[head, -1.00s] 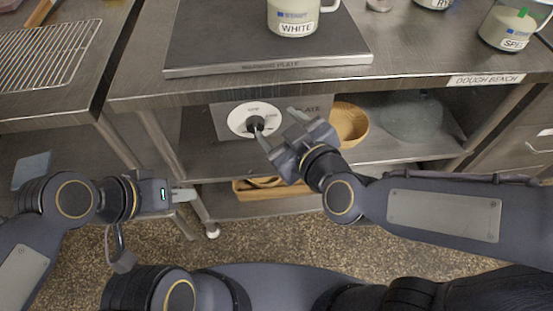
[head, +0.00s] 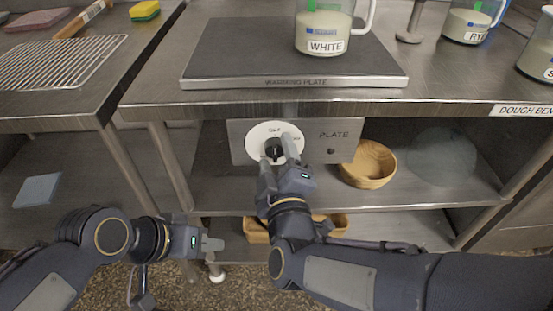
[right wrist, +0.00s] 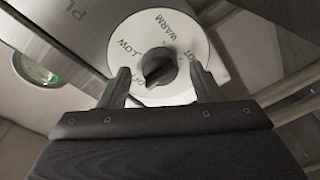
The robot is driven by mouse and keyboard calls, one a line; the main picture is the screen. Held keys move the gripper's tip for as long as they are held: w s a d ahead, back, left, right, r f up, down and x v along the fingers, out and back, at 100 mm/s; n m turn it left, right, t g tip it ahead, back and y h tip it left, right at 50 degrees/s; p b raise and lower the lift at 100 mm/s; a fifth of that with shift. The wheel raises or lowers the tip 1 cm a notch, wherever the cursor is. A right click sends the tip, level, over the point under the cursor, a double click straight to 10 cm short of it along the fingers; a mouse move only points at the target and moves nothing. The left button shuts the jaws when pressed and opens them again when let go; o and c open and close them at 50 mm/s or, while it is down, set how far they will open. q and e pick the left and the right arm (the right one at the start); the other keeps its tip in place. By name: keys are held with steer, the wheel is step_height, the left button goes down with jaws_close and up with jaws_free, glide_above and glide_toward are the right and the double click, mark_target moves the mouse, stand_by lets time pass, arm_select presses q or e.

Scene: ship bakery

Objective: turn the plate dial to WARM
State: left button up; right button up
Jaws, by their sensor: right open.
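The plate dial is a white disc (head: 256,133) with a black knob (head: 274,149), on a grey panel (head: 335,135) marked PLATE under the bench top. In the right wrist view the disc (right wrist: 125,30) reads WARM, LOW, HOT and a partly hidden OFF. The black knob (right wrist: 157,68) is at its middle; its exact setting is hard to read. My right gripper (head: 277,154) is open, its fingers on either side of the knob, as the right wrist view also shows (right wrist: 160,78). Contact cannot be told. My left gripper (head: 212,244) is low, left of the dial, away from it.
Above is the bench top with the warming plate (head: 225,60) and a jug labelled WHITE (head: 325,30). A wooden bowl (head: 370,165) and a glass bowl (head: 440,158) stand on the shelf right of the panel. A basket (head: 256,232) is on the lower shelf.

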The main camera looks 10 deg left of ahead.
steer(key=shift+w+a, duration=0.1)
steer(key=shift+w, duration=0.1)
steer(key=c, duration=1)
steer(key=shift+o, duration=0.2)
